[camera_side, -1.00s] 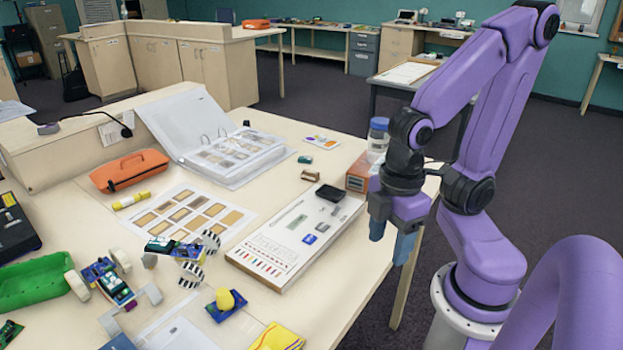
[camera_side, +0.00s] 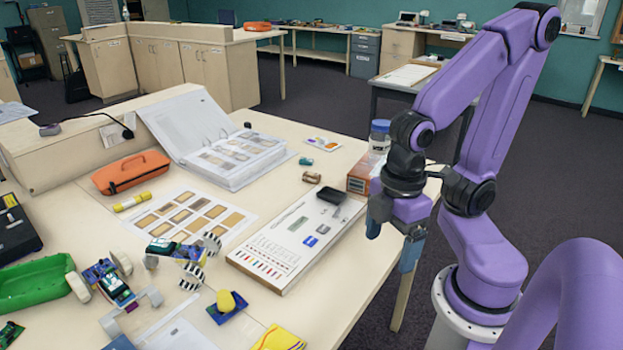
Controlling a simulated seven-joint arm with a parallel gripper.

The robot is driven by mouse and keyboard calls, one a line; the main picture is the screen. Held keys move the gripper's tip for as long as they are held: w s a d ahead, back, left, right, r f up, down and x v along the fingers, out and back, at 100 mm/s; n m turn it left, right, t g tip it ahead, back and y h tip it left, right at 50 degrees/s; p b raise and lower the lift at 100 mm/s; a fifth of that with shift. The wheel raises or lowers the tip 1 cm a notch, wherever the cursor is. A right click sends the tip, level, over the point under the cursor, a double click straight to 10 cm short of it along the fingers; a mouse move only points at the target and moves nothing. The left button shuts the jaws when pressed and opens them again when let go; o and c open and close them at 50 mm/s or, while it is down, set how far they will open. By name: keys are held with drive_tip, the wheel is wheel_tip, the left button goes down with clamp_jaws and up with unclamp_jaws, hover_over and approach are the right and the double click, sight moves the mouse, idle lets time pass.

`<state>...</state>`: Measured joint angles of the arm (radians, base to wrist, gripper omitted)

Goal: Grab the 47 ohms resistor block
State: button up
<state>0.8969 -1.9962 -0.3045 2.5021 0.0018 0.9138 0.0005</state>
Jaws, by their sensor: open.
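My gripper (camera_side: 392,239), with blue fingers, is open and empty at the right edge of the table, its fingers pointing down. A small tan, banded cylinder-like block (camera_side: 312,177) lies on the table behind the white board. A small teal block (camera_side: 306,160) lies just beyond it. Both are up and left of my gripper, well apart from it. Any markings on them are too small to read, so I cannot tell which one is the 47 ohms resistor block.
A white component board (camera_side: 290,250) lies left of my gripper. An orange box (camera_side: 361,174) and a clear blue-lidded jar (camera_side: 379,138) stand close behind it. An open binder (camera_side: 235,165), orange case (camera_side: 130,172), green tray (camera_side: 32,286) and small wheeled robot crowd the left.

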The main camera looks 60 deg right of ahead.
drive_tip(key=w+d+f+n+h, duration=0.2)
drive_tip(key=w+d+h, duration=0.2)
drive_tip(key=w, duration=0.7)
drive_tip(key=w+d+f+n+t+h, duration=0.1)
drive_tip(key=w+d+f+n+h, duration=0.1)
drive_tip(key=w, duration=0.9)
drive_tip(key=w+d+f+n+t+h, duration=0.1)
drive_tip(key=w+d+f+n+h, duration=0.2)
drive_tip(key=w+d+h, duration=0.3)
drive_tip(key=shift+w+d+f+h, duration=0.1)
drive_tip(key=shift+w+h, duration=0.15)
drive_tip(key=shift+w, duration=0.6)
drive_tip(key=shift+w+a+f+h, duration=0.1)
drive_tip(key=shift+w+f+h, duration=0.1)
drive_tip(key=shift+w, duration=0.7)
drive_tip(key=shift+w+d+f+h, duration=0.1)
drive_tip(key=shift+w+h, duration=0.15)
drive_tip(key=shift+w, duration=0.6)
drive_tip(key=shift+w+d+f+n, duration=0.15)
drive_tip(key=shift+w+d+n, duration=0.2)
drive_tip(key=shift+d, duration=0.15)
approach(310, 176)
drive_tip(key=x, duration=0.4)
drive_tip(key=shift+s, duration=0.35)
drive_tip(key=shift+w+x, duration=0.15)
drive_tip(key=shift+x, duration=1.25)
drive_tip(key=shift+w+x, duration=0.15)
drive_tip(key=shift+x, duration=1.2)
drive_tip(key=c, duration=1.1)
